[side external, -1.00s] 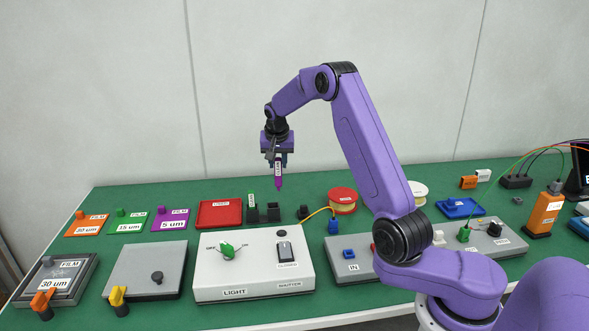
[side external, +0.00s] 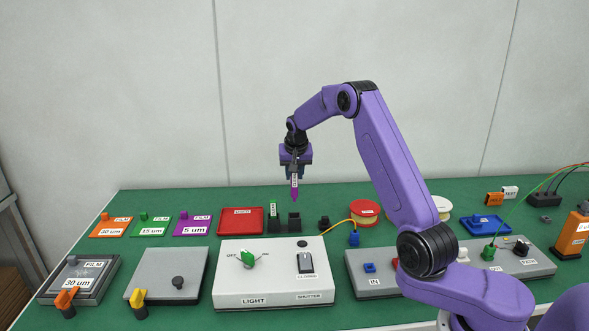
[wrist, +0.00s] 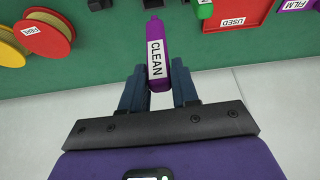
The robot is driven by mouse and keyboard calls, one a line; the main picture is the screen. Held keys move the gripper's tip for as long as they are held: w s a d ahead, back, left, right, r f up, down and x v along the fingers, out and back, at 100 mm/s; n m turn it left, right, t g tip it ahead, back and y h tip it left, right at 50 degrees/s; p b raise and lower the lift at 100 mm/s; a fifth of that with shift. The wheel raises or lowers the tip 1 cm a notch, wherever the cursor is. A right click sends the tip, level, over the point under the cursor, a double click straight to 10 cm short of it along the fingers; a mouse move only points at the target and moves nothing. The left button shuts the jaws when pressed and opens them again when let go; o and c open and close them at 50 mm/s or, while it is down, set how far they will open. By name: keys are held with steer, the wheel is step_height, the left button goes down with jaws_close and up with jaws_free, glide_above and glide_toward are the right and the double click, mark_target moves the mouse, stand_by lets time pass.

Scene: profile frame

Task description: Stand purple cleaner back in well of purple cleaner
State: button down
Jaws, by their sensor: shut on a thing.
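The purple cleaner (side external: 294,187) is a slim purple pen-like body with a white "CLEAN" label. My gripper (side external: 294,165) is shut on it and holds it upright, tip down, above the dark cleaner stand (side external: 294,222). In the wrist view the purple cleaner (wrist: 157,50) sits between the two fingers of my gripper (wrist: 159,88). The stand has a green cleaner (side external: 273,210) in its left part and an empty-looking square well to the right. The cleaner's tip is apart from the stand, in the air.
A red tray (side external: 241,221) lies left of the stand. A small black block (side external: 324,223) and a red-topped spool (side external: 365,213) stand to the right. The light box (side external: 272,275) is in front. Air around the gripper is clear.

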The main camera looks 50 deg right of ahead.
mark_target(295, 196)
steer(key=shift+f, duration=4.7)
steer(key=shift+f, duration=0.6)
steer(key=c, duration=0.8)
jaws_free()
steer(key=v, duration=1.7)
steer(key=shift+r, duration=0.25)
